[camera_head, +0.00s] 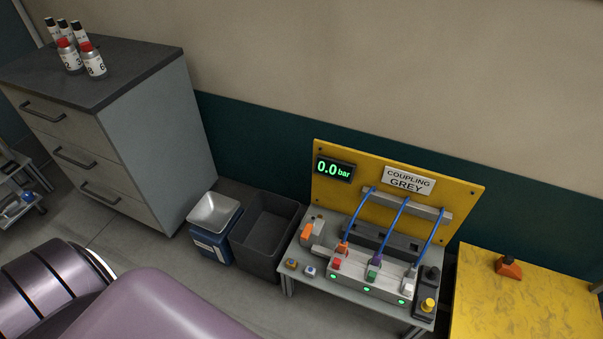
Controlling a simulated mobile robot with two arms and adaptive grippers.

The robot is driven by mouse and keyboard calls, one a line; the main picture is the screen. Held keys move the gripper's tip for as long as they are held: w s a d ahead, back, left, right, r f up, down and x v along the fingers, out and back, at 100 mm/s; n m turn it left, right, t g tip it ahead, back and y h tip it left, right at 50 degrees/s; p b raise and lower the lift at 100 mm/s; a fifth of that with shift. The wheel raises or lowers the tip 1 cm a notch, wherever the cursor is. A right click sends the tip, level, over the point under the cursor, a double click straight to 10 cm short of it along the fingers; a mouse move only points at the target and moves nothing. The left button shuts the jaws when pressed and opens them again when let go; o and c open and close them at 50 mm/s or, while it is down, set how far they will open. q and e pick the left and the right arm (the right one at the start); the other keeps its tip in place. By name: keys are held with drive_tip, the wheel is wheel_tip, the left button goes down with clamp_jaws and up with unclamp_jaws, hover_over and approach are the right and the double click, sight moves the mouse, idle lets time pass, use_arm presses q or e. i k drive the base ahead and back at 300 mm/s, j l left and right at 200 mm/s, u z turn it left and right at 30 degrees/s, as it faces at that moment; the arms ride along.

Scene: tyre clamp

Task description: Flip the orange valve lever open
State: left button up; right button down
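An orange lever-like piece (307,231) stands at the left end of the grey bench (321,278), beside a small grey block. It looks like the valve lever, but it is too small to tell its exact position. The yellow panel (460,195) behind the bench carries a display (335,169) reading 0.0 bar and a sign (408,180) reading COUPLING GREY. Neither of my grippers shows in the head view; only parts of my own arm or body fill the lower left, well short of the bench.
Blue hoses (397,226) run down to red-orange, purple-green and white couplings on the bench. A black bin (268,232) and a blue scale-like box (209,246) stand left of it. The yellow table (545,310) at right holds an orange-and-black object (509,268). A drawer cabinet (160,140) stands further left.

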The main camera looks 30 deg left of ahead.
sight(304, 236)
drive_tip(key=u, duration=0.85)
